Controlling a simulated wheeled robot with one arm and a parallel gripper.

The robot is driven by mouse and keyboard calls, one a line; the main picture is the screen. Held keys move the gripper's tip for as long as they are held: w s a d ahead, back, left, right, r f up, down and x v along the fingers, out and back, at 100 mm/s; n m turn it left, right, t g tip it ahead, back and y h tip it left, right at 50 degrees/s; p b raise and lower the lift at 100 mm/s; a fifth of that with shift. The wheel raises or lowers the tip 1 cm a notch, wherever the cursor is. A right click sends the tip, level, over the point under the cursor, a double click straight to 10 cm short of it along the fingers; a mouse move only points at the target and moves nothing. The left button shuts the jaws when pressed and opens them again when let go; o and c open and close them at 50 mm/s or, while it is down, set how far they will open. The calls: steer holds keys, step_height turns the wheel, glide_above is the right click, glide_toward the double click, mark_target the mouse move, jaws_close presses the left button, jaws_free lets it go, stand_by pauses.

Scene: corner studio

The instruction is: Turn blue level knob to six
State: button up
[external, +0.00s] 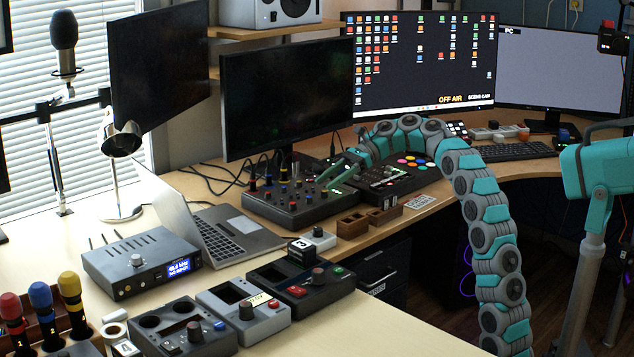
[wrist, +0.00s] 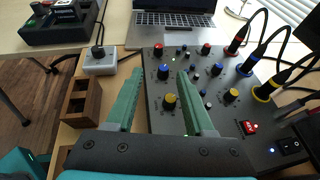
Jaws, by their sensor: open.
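The dark mixer panel (external: 290,217) lies on the desk in front of the middle monitor; in the wrist view the panel (wrist: 190,125) carries red, blue and yellow knobs. One larger blue knob (wrist: 163,72) sits in the left column, between a red and a yellow knob. Another blue knob (wrist: 216,69) sits in the column to its right. My gripper (wrist: 159,76) is open and empty, its green fingertips either side of the left blue knob in the picture; I cannot tell their height above it. In the external view my gripper (external: 336,176) is over the panel's right part. Knob markings are unreadable.
Red, blue and yellow cable plugs (wrist: 246,66) rise along the panel's right side. A wooden block holder (wrist: 82,104) and a small grey box (wrist: 99,62) stand to its left. A laptop (wrist: 174,20) lies beyond. A black pad controller (external: 395,178) sits beside the panel.

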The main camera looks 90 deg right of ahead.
mark_target(309, 197)
steer(key=shift+s+d+f, duration=0.2)
steer(key=shift+s+d, duration=0.5)
steer(key=shift+d, duration=0.15)
steer(key=x, duration=0.7)
steer(key=shift+w+a, duration=0.15)
steer(key=shift+w, duration=0.1)
steer(key=shift+c, duration=0.2)
jaws_close()
